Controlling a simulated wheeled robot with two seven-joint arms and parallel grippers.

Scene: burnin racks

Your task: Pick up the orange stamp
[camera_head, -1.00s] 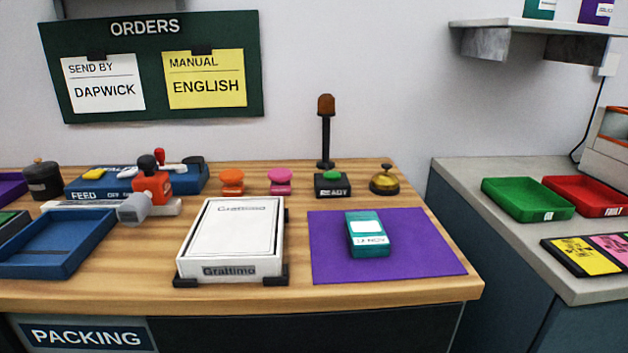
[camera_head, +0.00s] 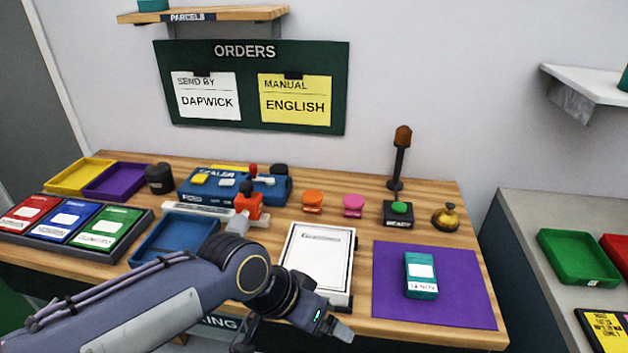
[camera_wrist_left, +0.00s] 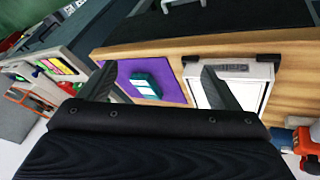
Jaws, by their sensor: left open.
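The orange stamp (camera_head: 312,201) stands upright at the back of the wooden packing table, just left of a similar pink stamp (camera_head: 353,205). My left gripper (camera_head: 335,325) is in front of the table's front edge, below and well short of the orange stamp. In the left wrist view my left gripper (camera_wrist_left: 155,85) has its two fingers spread wide with nothing between them. That view shows the table upside down, and I cannot make out the orange stamp in it. My right gripper is not in view.
A white box (camera_head: 318,255) and a purple mat (camera_head: 435,312) with a teal box (camera_head: 421,272) lie in front of the stamps. A blue sealer (camera_head: 232,188) with an orange-red handle stands to the left. A button box (camera_head: 398,214) and bell (camera_head: 446,217) stand to the right.

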